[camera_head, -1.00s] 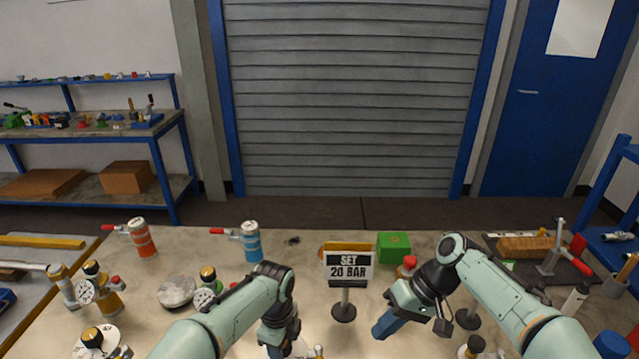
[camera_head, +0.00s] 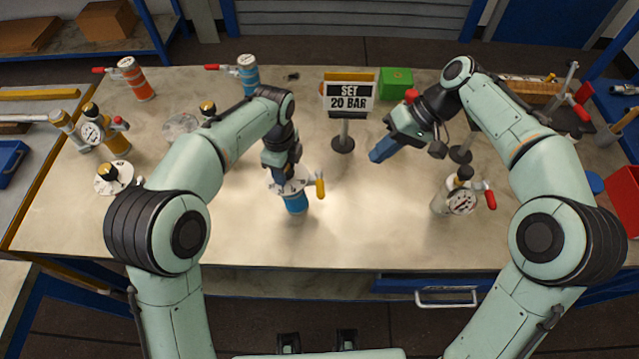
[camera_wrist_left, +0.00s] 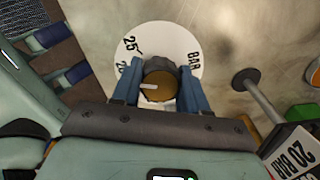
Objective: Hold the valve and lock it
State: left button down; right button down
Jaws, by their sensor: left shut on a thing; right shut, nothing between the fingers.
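The valve (camera_head: 295,203) stands upright on the table, with a blue body, a white dial on top and a yellow lever at its right side. My left gripper (camera_head: 282,181) points down at its top and is shut on the valve's knob. In the left wrist view the blue fingers clasp the gold knob (camera_wrist_left: 158,88), whose white pointer points left. The dial (camera_wrist_left: 190,45) around it shows 25, part of another number and BAR. My right gripper (camera_head: 376,155) is shut and empty above the table, right of a "SET 20 BAR" sign (camera_head: 348,98).
A gauge vessel with a red handle (camera_head: 462,200) stands at the right. An orange vessel (camera_head: 136,80) and a blue vessel (camera_head: 248,75) stand at the back left, and more gauge vessels (camera_head: 103,130) at the left. A green box (camera_head: 396,84) is behind the sign. The front middle of the table (camera_head: 370,225) is clear.

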pick_arm(q)
jog(key=shift+s+d+f, duration=0.1)
jog(key=shift+f, duration=0.05)
jog(key=c, duration=0.5)
grip_release()
jog(key=shift+r, duration=0.2)
notch_tip(320, 180, up, 12)
jog(key=shift+f, duration=0.15)
